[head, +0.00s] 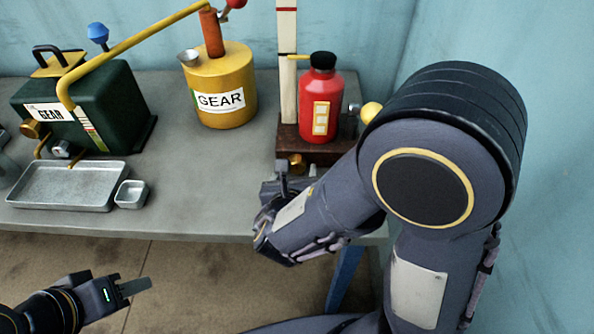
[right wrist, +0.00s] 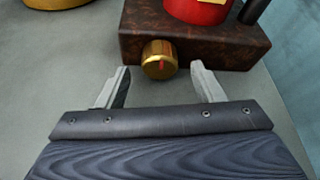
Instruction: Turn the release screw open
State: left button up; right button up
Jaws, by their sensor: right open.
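The release screw appears to be the ribbed brass knob (right wrist: 159,62) with a red mark on the front of a brown base (right wrist: 230,48). It shows partly in the head view (head: 297,160), close to my right gripper (head: 286,178). In the right wrist view my right gripper (right wrist: 161,70) is open and empty, its fingers spread to either side of the knob with gaps. I cannot tell how far the tips reach along it. My left gripper (head: 130,288) is low in front of the table, away from the knob; its jaw opening is unclear.
A red bottle (head: 321,103) stands on the brown base, beside a tall white post (head: 287,65). A yellow GEAR can (head: 220,85) and a green GEAR box (head: 85,105) stand left. A metal tray (head: 70,190) and small dish (head: 131,194) lie near the front edge.

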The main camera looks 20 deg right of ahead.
jog(key=shift+x, duration=0.8)
jog(key=c, duration=1)
jog(key=shift+f+m+b, duration=0.1)
jog(key=shift+m+b, duration=0.2)
jog(key=shift+b, duration=0.5)
jog(key=m+y+b, duration=0.1)
jog(key=b, duration=0.2)
jog(key=m+t+y+b, duration=0.1)
jog(key=m+b, duration=0.1)
jog(key=b, duration=0.2)
jog(key=shift+d+f+y, duration=0.1)
jog(key=shift+d+y, duration=0.15)
jog(key=shift+y, duration=0.05)
jog(key=shift+s+m+y+b, duration=0.1)
jog(key=shift+m+y+b, duration=0.35)
jog(key=shift+b, duration=0.45)
jog(key=shift+r, duration=0.2)
jog(key=o, duration=1)
